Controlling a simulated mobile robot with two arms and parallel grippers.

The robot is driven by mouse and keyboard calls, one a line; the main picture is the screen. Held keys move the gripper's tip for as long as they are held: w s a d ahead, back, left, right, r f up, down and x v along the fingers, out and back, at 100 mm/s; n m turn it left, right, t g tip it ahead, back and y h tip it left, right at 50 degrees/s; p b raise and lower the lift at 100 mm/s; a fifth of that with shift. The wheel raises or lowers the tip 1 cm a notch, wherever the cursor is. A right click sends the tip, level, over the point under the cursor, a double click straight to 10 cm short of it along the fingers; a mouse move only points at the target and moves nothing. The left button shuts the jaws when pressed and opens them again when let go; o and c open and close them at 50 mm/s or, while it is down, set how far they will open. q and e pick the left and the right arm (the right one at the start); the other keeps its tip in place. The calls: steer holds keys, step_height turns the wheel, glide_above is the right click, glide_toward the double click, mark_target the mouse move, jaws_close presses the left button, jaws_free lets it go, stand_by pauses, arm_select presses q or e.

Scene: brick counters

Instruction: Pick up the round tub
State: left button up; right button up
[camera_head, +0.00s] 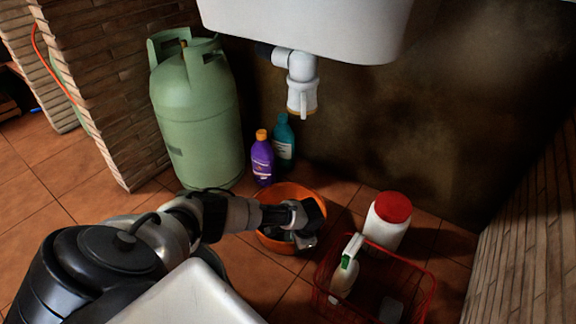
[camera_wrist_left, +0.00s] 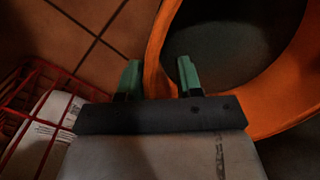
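The round tub (camera_head: 273,243) is orange and stands on the tiled floor below the sink. My left gripper (camera_head: 306,228) is over the tub and hides part of its rim and inside. In the left wrist view the tub (camera_wrist_left: 290,113) fills the upper right, with a dark inside. My left gripper (camera_wrist_left: 160,78) has its two green fingertips apart, with the tub's near-left wall between them. A dark gap shows between the wall and the right fingertip, so the fingers are not closed on it. My right gripper is in neither view.
A red wire basket (camera_head: 327,297) with a spray bottle (camera_head: 345,272) stands right of the tub, near a red-lidded white container (camera_head: 388,222). Purple (camera_head: 262,160) and teal (camera_head: 284,142) bottles and a green gas cylinder (camera_head: 198,120) stand behind. The sink (camera_head: 305,25) and drain pipe (camera_head: 301,80) hang above.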

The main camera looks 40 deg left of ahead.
arm_select(q)
steer(key=shift+c, duration=0.4)
jaws_close()
steer(key=shift+r, duration=0.1)
